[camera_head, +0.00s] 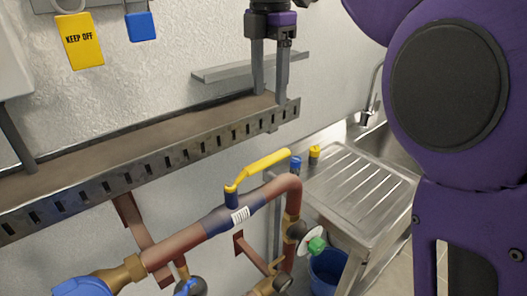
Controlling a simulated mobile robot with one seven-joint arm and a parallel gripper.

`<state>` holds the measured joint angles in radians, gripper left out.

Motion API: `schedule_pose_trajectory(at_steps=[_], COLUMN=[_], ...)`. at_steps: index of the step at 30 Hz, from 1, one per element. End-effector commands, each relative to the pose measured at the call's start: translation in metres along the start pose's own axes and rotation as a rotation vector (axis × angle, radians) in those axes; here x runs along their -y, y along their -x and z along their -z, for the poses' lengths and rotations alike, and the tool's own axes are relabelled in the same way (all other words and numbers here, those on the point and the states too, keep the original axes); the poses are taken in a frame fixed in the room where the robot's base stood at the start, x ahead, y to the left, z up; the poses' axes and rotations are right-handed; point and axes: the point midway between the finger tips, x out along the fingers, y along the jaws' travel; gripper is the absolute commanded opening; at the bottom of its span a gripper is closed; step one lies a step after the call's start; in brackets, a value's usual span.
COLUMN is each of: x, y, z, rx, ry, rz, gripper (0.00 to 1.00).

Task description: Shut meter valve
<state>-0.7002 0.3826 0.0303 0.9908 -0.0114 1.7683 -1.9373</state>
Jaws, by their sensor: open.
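A valve with a yellow lever handle (262,168) sits on a copper pipe (180,248). Its blue body (230,221) carries a small white label that I cannot read. The lever lies roughly along the pipe, rising to the right. I cannot tell from any marking which valve is the meter valve. My gripper (269,92) is at the top centre, fingers pointing down and apart, with nothing between them. It is above the lever in the picture, by the right end of a metal cable tray, clear of the lever.
The slotted cable tray (140,148) runs along the wall above the pipe. A steel sink drainer (350,195), a blue bucket (327,268) and a green knob (317,244) are at the right. A yellow "KEEP OFF" tag (80,54) hangs at the upper left. My purple arm hides much of the right side.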

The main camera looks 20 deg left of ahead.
Motion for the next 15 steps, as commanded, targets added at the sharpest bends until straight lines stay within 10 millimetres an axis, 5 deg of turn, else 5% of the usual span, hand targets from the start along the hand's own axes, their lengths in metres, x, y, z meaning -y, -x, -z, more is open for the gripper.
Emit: schedule_pose_trajectory(at_steps=[15], x=[0.001], y=[-0.106], z=[0.000], rx=[-0.001], ry=[0.001], rz=[0.003], gripper=[0.61])
